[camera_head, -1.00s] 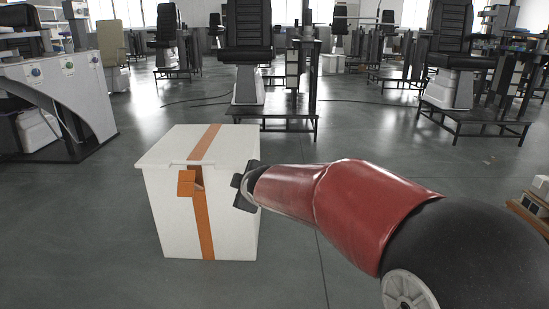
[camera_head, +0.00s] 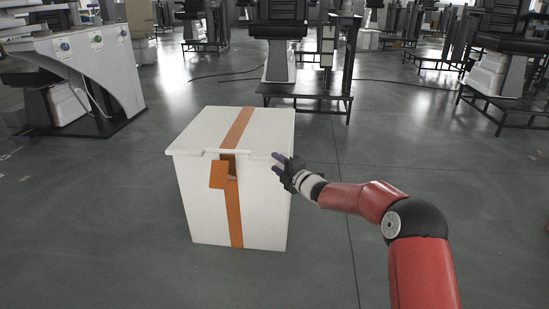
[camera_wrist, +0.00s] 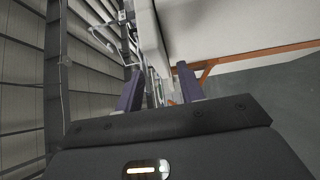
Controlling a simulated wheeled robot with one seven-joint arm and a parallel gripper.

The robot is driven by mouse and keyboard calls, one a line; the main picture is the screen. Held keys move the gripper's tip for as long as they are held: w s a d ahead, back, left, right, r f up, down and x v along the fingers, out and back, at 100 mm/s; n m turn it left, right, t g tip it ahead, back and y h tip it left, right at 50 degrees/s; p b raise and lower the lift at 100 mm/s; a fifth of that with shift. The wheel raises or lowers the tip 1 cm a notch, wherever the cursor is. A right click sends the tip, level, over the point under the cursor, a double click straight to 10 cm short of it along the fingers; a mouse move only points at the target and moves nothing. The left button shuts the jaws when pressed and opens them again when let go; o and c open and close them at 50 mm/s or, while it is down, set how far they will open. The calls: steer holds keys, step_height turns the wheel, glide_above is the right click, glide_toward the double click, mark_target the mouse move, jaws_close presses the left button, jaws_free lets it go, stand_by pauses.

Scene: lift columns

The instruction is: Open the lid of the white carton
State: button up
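The white carton (camera_head: 262,205) stands on the floor left of centre in the head view. Its flat lid (camera_head: 198,128) lies closed on top, with a rim jutting out at the front. An orange strip (camera_head: 235,215) runs over the lid and down the front, with a loose orange flap (camera_head: 218,174) near a dark gap under the rim. My gripper (camera_head: 276,161) is at the front right corner, close below the lid's rim. In the wrist view its two fingers (camera_wrist: 160,88) are spread, with a white edge (camera_wrist: 150,40) showing between and beyond them; contact cannot be told.
A grey console (camera_head: 85,65) stands at the back left. The grey floor around the carton is clear.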

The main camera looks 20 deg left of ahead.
mark_target(272, 160)
steer(key=shift+x, duration=2.45)
steer(key=shift+c, duration=0.2)
jaws_close()
